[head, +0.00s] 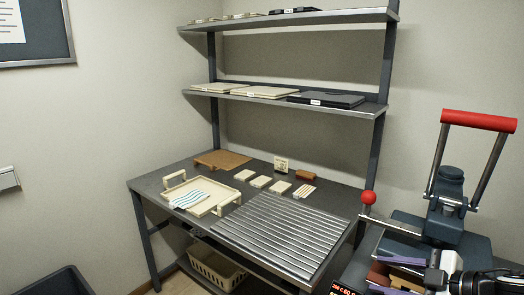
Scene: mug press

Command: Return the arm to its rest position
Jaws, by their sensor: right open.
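My right gripper (376,272) is at the bottom right edge of the head view, in front of the press. Its two purple fingers are apart, so it is open. A reddish-brown and tan piece shows near the fingers; I cannot tell what it is or whether they touch it. The mug press (447,207) is dark blue-grey with a raised red handle (480,120) and a red ball knob (369,197). Its lower part is partly hidden by my right arm and the frame edge. My left gripper is not in view.
A dark metal table (150,183) holds a ribbed metal rack (280,235), a cream tray (208,207) with a striped cloth (189,199), several small cream pieces and a brown board (221,160). Shelves (285,98) rise behind. A cream basket (217,268) sits underneath.

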